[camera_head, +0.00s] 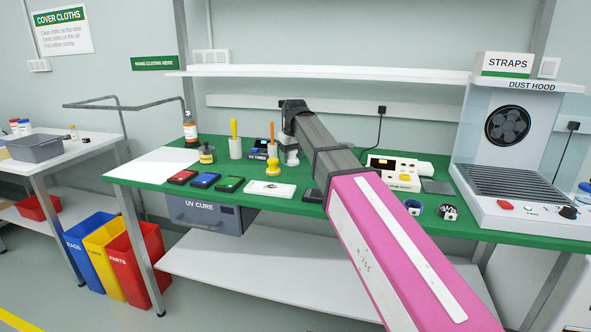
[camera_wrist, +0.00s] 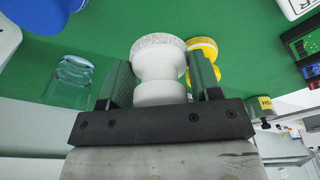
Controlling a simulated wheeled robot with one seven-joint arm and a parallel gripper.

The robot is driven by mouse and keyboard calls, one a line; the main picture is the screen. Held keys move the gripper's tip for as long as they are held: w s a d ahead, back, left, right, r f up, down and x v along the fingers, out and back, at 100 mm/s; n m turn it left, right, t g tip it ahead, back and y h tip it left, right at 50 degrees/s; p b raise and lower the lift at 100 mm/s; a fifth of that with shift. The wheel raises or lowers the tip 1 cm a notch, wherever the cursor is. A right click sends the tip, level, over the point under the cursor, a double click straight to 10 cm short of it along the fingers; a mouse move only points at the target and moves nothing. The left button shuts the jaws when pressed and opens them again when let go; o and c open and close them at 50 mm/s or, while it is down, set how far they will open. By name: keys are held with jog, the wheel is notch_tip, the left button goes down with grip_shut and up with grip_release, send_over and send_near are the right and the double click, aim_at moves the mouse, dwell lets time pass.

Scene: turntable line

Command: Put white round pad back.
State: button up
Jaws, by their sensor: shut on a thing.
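The white round pad (camera_wrist: 160,58) is a spool-shaped piece with a broad, rough-textured round end and a narrow waist. My gripper (camera_wrist: 162,84) is shut on it, one dark finger on each side of the waist. In the head view the white pad (camera_head: 291,157) shows below the end of my arm, above or at the green bench (camera_head: 330,215); I cannot tell whether it touches. A similar yellow pad (camera_head: 272,167) stands just left of it and in front; it also shows close beside the white pad in the wrist view (camera_wrist: 205,50).
A white cup with a yellow-handled tool (camera_head: 235,147), a brown bottle (camera_head: 190,130) and a small jar (camera_head: 207,154) stand left. Red, blue and green devices and a white tray (camera_head: 270,189) line the front. A clear glass (camera_wrist: 70,80) shows in the wrist view.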

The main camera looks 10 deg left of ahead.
aim_at(296, 176)
jog(key=shift+w+d+f, duration=0.2)
jog(key=shift+d+f, duration=0.2)
jog(key=shift+d, duration=0.3)
jog(key=shift+f, duration=2.05)
jog(key=o, duration=1)
jog(key=shift+f, duration=0.1)
jog(key=shift+c, duration=0.2)
jog(key=r, duration=0.4)
jog(key=s+r, duration=0.1)
jog(key=r, duration=0.3)
jog(key=d+r, duration=0.1)
jog(key=r, duration=0.3)
jog(key=shift+s+r, duration=0.1)
jog(key=shift+s, duration=0.1)
